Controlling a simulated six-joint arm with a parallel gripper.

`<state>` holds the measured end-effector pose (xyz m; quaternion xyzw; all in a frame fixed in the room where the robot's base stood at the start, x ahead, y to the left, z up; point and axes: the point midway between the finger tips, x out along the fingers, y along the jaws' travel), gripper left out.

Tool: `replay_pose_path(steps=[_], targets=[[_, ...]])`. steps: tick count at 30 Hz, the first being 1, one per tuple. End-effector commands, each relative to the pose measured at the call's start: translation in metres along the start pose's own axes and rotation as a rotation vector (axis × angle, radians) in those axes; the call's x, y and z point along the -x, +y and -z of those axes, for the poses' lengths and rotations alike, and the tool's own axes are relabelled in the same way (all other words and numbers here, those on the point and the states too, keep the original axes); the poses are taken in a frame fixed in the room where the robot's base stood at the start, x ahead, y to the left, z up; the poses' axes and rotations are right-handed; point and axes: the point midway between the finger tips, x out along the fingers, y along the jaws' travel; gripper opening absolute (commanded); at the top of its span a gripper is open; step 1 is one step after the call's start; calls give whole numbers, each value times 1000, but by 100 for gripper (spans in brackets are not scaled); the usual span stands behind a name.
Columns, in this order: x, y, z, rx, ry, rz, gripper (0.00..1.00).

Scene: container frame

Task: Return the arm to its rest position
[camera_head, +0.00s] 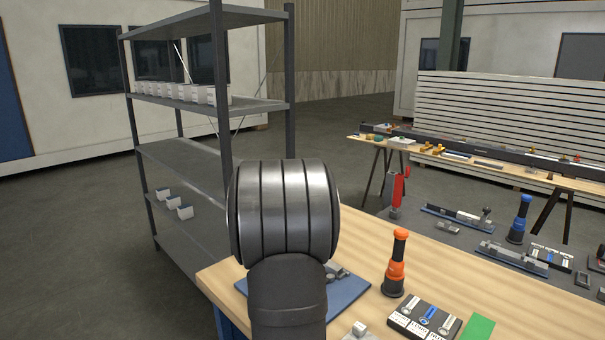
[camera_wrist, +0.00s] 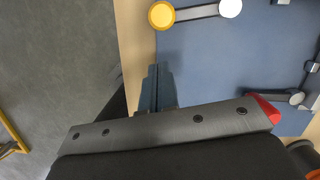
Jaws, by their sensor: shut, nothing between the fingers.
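My gripper (camera_wrist: 157,88) shows in the wrist view with its two dark fingers together and nothing between them. The fingertips appear over the left edge of a blue plate (camera_wrist: 225,62), beside a strip of wooden bench top (camera_wrist: 132,35). I cannot tell their height above it. In the head view, my own arm's large metal joint and dark link fill the lower middle and hide the gripper. The blue plate (camera_head: 350,300) partly shows there behind my arm, on the wooden bench (camera_head: 450,262).
An orange-and-black tool (camera_head: 397,265) stands upright on the bench, near a switch box (camera_head: 424,320) and a green card (camera_head: 477,328). A grey shelf rack (camera_head: 178,155) stands behind my arm to the left. A second bench (camera_head: 500,170) is at the back right. Open floor (camera_head: 75,235) lies left.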

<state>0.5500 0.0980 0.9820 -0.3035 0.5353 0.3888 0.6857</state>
Motion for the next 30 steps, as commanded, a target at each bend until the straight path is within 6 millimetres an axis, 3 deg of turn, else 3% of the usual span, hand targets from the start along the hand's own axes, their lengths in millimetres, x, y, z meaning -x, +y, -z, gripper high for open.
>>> replay_pose_path(steps=[7, 19, 23, 30], targets=[[-8, -6, -24, 1, 0, -1, 0], [-8, -7, -28, 0, 0, 0, 0], [-7, -6, -23, -1, 0, 0, 0], [7, 1, 5, -2, -1, 2, 0]])
